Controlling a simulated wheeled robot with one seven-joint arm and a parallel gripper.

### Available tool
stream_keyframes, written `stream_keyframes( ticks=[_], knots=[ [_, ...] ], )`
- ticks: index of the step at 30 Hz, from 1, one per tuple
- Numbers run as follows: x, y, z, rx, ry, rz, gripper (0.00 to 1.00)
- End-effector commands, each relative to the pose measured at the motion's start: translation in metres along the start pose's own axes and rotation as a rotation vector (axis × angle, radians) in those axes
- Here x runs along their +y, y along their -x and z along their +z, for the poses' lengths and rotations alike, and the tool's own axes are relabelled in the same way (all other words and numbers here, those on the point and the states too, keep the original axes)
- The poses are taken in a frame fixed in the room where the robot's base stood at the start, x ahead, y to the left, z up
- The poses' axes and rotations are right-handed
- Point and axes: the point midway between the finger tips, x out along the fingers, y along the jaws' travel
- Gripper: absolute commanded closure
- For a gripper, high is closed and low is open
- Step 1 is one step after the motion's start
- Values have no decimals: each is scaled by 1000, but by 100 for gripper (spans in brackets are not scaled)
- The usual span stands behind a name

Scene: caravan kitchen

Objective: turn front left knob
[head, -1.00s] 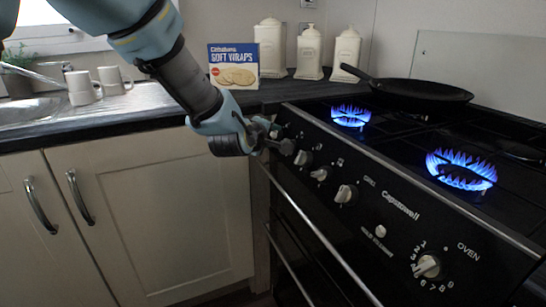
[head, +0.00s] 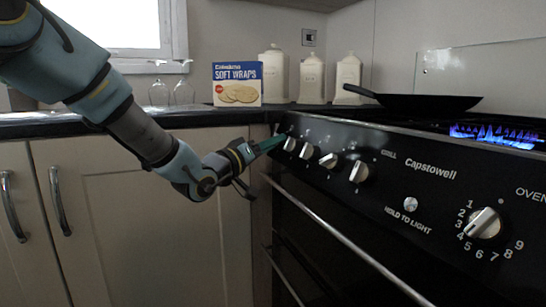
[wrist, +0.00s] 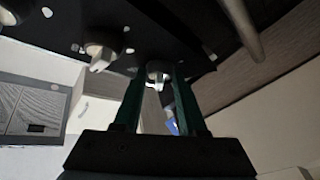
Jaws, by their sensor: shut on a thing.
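My gripper (head: 270,144) reaches the left end of the black cooker's front panel, its green fingers against the panel. In the wrist view, the fingers (wrist: 157,78) are shut on either side of the end knob (wrist: 158,68), which has a pale grip. In the head view the fingers cover that spot, and I cannot tell whether the leftmost visible knob (head: 290,144) is the held one. More silver knobs (head: 328,160) run to the right along the panel. A blue flame (head: 495,135) burns on a right-hand burner.
An oven dial (head: 485,223) and a light button (head: 410,204) are further right. An oven rail (head: 340,240) runs below the panel. A frying pan (head: 425,103) sits on the hob. A wraps box (head: 237,84) and canisters (head: 310,78) stand behind. Cupboards (head: 150,210) are left.

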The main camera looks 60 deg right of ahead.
Motion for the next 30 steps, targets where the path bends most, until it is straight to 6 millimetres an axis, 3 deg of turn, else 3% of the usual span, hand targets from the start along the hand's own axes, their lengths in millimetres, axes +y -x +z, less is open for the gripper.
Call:
stream_keyframes(
  ticks=[15,30],
  knots=[
    [-10,-2,-1,1,-344,307,100],
    [-12,-4,-4,0,-505,451,100]
  ],
)
